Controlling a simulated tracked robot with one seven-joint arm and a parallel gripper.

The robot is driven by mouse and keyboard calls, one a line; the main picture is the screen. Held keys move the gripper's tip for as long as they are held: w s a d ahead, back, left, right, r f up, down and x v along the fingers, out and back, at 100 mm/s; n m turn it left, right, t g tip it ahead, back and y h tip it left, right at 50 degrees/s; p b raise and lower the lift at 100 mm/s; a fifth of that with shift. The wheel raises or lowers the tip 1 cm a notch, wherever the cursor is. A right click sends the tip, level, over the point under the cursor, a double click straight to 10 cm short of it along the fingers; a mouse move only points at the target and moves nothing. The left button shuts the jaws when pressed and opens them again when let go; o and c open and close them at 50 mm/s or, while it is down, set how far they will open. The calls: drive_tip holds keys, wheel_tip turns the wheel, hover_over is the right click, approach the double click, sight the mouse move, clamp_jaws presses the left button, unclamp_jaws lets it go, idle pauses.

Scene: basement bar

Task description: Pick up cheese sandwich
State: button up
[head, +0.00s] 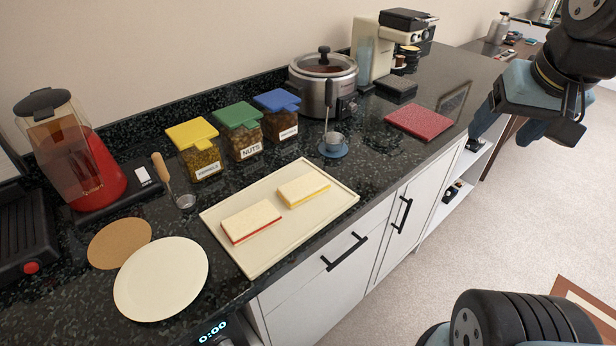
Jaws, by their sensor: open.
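Two sandwiches lie flat and apart on a cream board (285,235) on the dark counter. The sandwich with a yellow layer, which looks like the cheese sandwich (303,189), is on the board's right half. The sandwich with a red layer (250,221) is on the left half. My gripper (515,134) is at the upper right, in front of the counter's edge. It is open, with nothing seen between its fingers, and well to the right of the board and apart from both sandwiches.
Behind the board stand jars with yellow (195,150), green (240,132) and blue (278,118) lids, a slow cooker (318,82) and a ladle (332,142) on a blue rest. A white plate (160,280) lies left, a red mat (419,123) right.

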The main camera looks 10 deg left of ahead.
drive_tip(key=o, duration=0.4)
drive_tip(key=w+a+f+m+g+y, duration=0.1)
drive_tip(key=w+a+f+g, duration=0.1)
drive_tip(key=a, duration=0.1)
drive_tip(key=w+a+f+m+g+y, duration=0.1)
drive_tip(key=w+a+f+g, duration=0.1)
drive_tip(key=w+a, duration=0.1)
drive_tip(key=w+a+f+m+g+y, duration=0.1)
drive_tip(key=w+a+f+g, duration=0.1)
drive_tip(key=w+a+f, duration=0.1)
drive_tip(key=shift+w+a+g, duration=0.25)
drive_tip(key=shift+a+g, duration=0.05)
drive_tip(key=shift+a, duration=0.15)
drive_tip(key=shift+c, duration=0.2)
drive_tip(key=m+g+y, duration=0.6)
drive_tip(key=g, duration=0.2)
approach(305, 184)
drive_tip(key=x, duration=0.5)
drive_tip(key=shift+a, duration=0.15)
drive_tip(key=shift+x, duration=2.65)
